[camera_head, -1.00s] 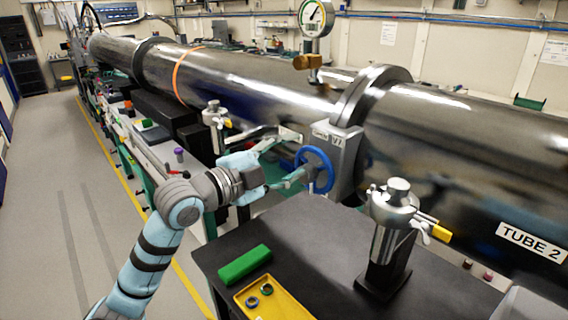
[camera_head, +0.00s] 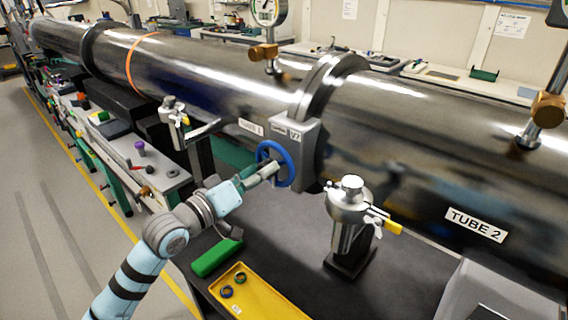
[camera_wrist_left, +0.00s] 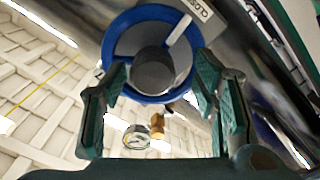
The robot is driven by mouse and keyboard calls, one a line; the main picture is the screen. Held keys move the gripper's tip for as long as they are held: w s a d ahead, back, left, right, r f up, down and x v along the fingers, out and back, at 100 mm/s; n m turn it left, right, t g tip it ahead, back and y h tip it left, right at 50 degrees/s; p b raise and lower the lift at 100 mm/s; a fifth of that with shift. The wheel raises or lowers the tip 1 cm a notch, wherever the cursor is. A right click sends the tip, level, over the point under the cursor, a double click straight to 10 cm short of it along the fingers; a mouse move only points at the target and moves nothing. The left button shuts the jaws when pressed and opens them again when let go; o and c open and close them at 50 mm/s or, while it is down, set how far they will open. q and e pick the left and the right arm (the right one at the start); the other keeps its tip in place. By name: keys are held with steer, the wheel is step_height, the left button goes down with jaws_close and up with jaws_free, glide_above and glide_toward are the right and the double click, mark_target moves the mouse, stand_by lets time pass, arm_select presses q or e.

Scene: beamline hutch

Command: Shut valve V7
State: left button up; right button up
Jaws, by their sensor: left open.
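Valve V7 is a grey block (camera_head: 308,148) on the flange between the two steel tubes, with a label reading V7. Its blue handwheel (camera_head: 290,172) faces my left arm. My left gripper (camera_head: 262,172) is right in front of the wheel and partly covers it. In the left wrist view, the blue wheel (camera_wrist_left: 109,38) and its grey hub lie ahead, between the two fingers. The left gripper (camera_wrist_left: 162,85) is open there, with a finger on each side of the hub. I cannot tell whether the fingers touch the rim. My right gripper is not in view.
A metal fitting with a yellow-tipped handle (camera_head: 350,215) stands on the dark bench just right of the wheel. A yellow tray (camera_head: 262,300) with small rings and a green block (camera_head: 216,257) lie in front. Gauges on brass fittings (camera_head: 263,52) rise above the tubes.

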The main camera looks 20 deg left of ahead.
arm_select(q)
steer(key=shift+w+d, duration=0.3)
steer(key=shift+w, duration=0.2)
steer(key=shift+s+r, duration=0.2)
steer(key=shift+s, duration=0.15)
steer(key=shift+c, duration=1.1)
steer(key=c, duration=0.9)
steer(key=shift+m, duration=0.7)
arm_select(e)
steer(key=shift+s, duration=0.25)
arm_select(q)
steer(key=o, duration=0.9)
steer(key=shift+d, duration=0.1)
steer(key=shift+o, duration=1.1)
